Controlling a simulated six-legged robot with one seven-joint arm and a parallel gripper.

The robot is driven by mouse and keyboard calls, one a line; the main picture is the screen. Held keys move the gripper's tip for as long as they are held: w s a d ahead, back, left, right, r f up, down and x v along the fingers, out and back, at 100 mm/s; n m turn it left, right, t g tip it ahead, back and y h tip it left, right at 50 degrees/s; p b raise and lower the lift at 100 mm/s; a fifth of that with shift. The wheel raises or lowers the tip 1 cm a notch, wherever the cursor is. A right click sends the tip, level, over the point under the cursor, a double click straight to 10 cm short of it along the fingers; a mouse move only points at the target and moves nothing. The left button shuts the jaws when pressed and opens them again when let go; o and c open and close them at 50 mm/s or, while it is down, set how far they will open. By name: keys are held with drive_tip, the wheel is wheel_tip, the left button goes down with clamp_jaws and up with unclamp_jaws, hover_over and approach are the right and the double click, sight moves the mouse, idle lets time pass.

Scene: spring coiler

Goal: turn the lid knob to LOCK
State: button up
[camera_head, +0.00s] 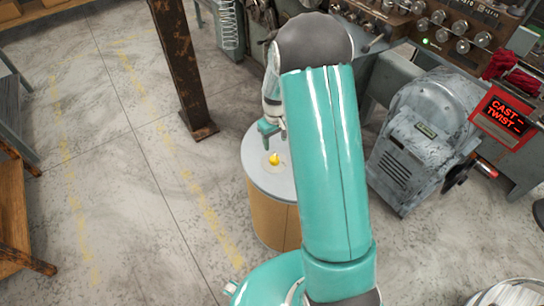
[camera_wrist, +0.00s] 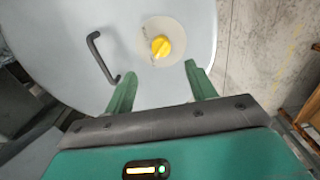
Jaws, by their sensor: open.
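The yellow lid knob (camera_head: 274,159) sits on the grey round lid (camera_head: 254,168) of a tan drum (camera_head: 270,215). In the wrist view the knob (camera_wrist: 161,46) stands on a pale round plate (camera_wrist: 148,28) with faint marks too small to read. A dark bar handle (camera_wrist: 98,58) is on the lid to the left of the knob. My gripper (camera_wrist: 161,75) is open, its two green fingers apart and empty, with the knob just beyond the fingertips. In the head view my gripper (camera_head: 268,130) is above the lid, close to the knob.
A rusty brown post (camera_head: 183,70) stands behind the drum. A grey machine (camera_head: 425,135) and a red "CAST - TWIST -" sign (camera_head: 503,117) are on the right. A wooden bench (camera_head: 15,200) is at the left edge. The concrete floor (camera_head: 130,180) left of the drum is clear.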

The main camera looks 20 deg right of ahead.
sight(274, 157)
wheel_tip(274, 157, down, 10)
drive_tip(key=shift+a, duration=0.1)
drive_tip(key=shift+c, duration=0.5)
drive_tip(key=c, duration=0.9)
